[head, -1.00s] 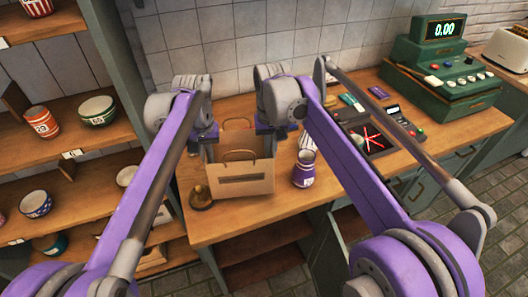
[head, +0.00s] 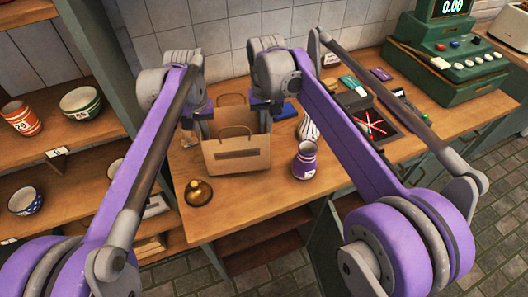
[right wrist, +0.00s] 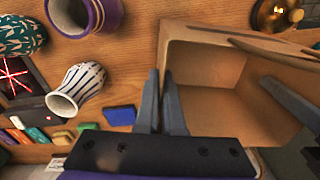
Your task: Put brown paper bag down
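The brown paper bag (head: 236,155) stands upright on the wooden counter or just over it; I cannot tell whether its base touches. Its open mouth shows in the right wrist view (right wrist: 205,75). My right gripper (head: 262,120) is at the bag's right wall; in the right wrist view its fingers (right wrist: 163,108) are close together with the wall's edge between them. My left gripper (head: 206,124) is at the left wall, and one of its fingers reaches inside the bag. Its fingertips are partly hidden in the head view.
A brass bell (head: 198,192) stands at front left of the bag. A green cash register (head: 450,65) is at the back right. The counter's front edge (head: 255,225) has free room behind it.

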